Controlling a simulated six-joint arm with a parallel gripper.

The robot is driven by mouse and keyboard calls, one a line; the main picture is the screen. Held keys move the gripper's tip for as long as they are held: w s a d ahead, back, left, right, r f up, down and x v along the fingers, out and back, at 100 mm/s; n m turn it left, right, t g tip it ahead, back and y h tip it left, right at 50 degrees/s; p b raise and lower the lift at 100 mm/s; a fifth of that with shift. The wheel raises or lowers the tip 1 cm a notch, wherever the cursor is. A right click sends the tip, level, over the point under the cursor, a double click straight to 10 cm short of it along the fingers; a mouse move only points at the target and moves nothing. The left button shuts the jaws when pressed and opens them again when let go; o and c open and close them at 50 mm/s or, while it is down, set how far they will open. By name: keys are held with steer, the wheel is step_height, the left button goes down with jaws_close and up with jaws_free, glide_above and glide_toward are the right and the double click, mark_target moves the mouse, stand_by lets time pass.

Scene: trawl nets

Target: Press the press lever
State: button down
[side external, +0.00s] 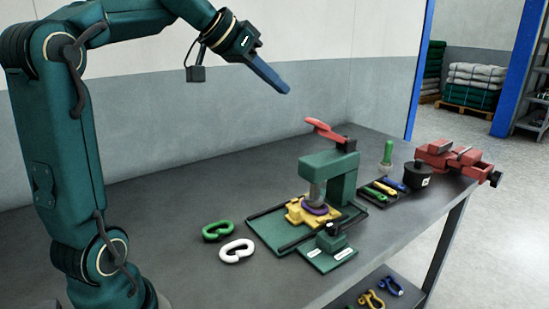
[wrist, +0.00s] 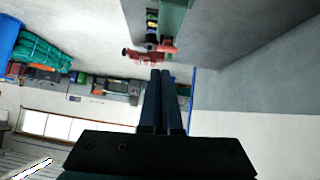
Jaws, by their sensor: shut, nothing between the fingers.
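The press (side external: 330,170) is a green frame on a dark green base on the table. Its red press lever (side external: 325,131) sticks out at the top and slopes up toward the left. A yellow block (side external: 297,213) with a purple ring (side external: 315,208) sits under the press ram. My gripper (side external: 287,90) is shut and empty, in the air above and to the left of the lever, clear of it. Its two dark fingers lie side by side in the wrist view (wrist: 161,74). Red parts show beyond the fingertips there; I cannot tell whether the lever is among them.
A green link (side external: 218,230) and a white link (side external: 237,251) lie left of the press. To its right are a tray of small tools (side external: 379,192), a green-handled item (side external: 387,153), a black pot (side external: 417,175) and a red vise (side external: 450,157). The near-left tabletop is mostly clear.

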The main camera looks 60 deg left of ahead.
steer(key=w+r, duration=0.3)
steer(key=w, duration=0.2)
steer(key=shift+w+a+r+y, duration=0.2)
steer(key=shift+a+r+y, duration=0.1)
steer(key=shift+a, duration=0.1)
steer(key=x, duration=1)
steer(key=shift+s+f, duration=0.1)
steer(key=shift+f, duration=0.05)
steer(key=shift+s+f, duration=0.45)
steer(key=shift+f, duration=0.4)
steer(key=shift+s+f, duration=0.45)
steer(key=shift+f, duration=0.4)
steer(key=shift+s+f, duration=0.1)
